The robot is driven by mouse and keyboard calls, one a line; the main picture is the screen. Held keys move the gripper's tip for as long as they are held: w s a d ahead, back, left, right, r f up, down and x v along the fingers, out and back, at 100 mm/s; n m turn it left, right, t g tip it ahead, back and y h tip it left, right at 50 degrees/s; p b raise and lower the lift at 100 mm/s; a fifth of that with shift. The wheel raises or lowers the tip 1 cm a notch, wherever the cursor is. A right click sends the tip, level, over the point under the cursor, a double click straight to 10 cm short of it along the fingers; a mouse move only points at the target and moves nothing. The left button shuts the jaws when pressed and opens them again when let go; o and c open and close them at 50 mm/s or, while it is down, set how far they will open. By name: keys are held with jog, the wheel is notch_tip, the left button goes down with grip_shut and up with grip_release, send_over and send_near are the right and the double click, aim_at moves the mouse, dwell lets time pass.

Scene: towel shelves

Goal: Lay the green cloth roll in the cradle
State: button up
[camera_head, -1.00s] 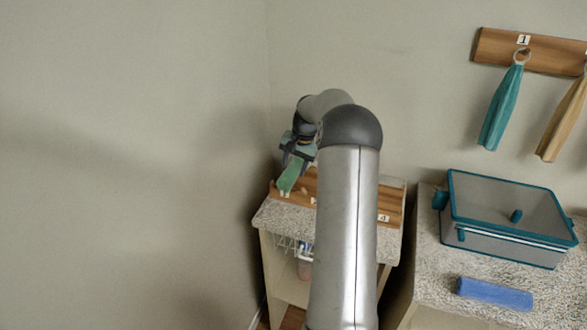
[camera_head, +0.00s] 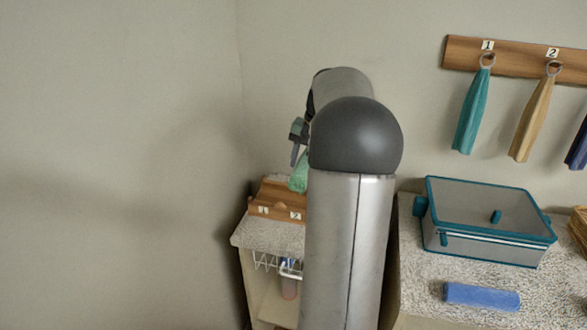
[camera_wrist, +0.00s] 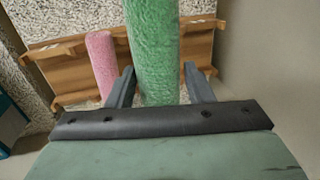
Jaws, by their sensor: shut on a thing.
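My gripper (camera_wrist: 157,78) is shut on the green cloth roll (camera_wrist: 155,40), which runs between its two fingers in the wrist view and out past the top edge. In the head view the roll (camera_head: 299,174) shows partly, under my gripper (camera_head: 297,142), at the wooden cradle (camera_head: 274,198). My arm hides much of the cradle there. In the wrist view the cradle (camera_wrist: 60,50) lies behind the roll, and a pink roll (camera_wrist: 103,65) lies across it, left of the green one. I cannot tell whether the green roll touches the cradle.
The cradle stands on a speckled shelf top (camera_head: 262,238) in the corner; tags 1 and 2 show on its front. To the right, a teal-edged box (camera_head: 490,215) and a blue roll (camera_head: 482,296) sit on another counter. Towels (camera_head: 472,112) hang from a wall rail (camera_head: 510,60).

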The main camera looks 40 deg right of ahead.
jog(key=s+a+p, duration=0.1)
jog(key=s+a+r+p, duration=0.1)
jog(key=s+a, duration=0.1)
jog(key=s+a+p, duration=0.1)
jog(key=s, duration=0.1)
jog(key=shift+s+a+r, duration=0.15)
jog(key=shift+a+r, duration=0.05)
jog(key=shift+r, duration=0.1)
jog(key=shift+f, duration=0.25)
jog(key=w+d+f+p, duration=0.1)
jog(key=w, duration=0.1)
jog(key=w+d+f+p, duration=0.1)
jog(key=w+d, duration=0.1)
jog(key=w+d+f+p, duration=0.1)
jog(key=w+d, duration=0.1)
jog(key=shift+w+d+f, duration=0.15)
jog(key=shift+f, duration=0.15)
jog(key=w+d+f, duration=0.1)
jog(key=f, duration=0.2)
jog(key=w+d+f+p, duration=0.1)
jog(key=f, duration=0.2)
jog(key=w+d+f, duration=0.1)
jog(key=w+f, duration=0.1)
jog(key=f, duration=0.1)
jog(key=shift+d+f+p, duration=0.15)
jog(key=shift+p, duration=0.25)
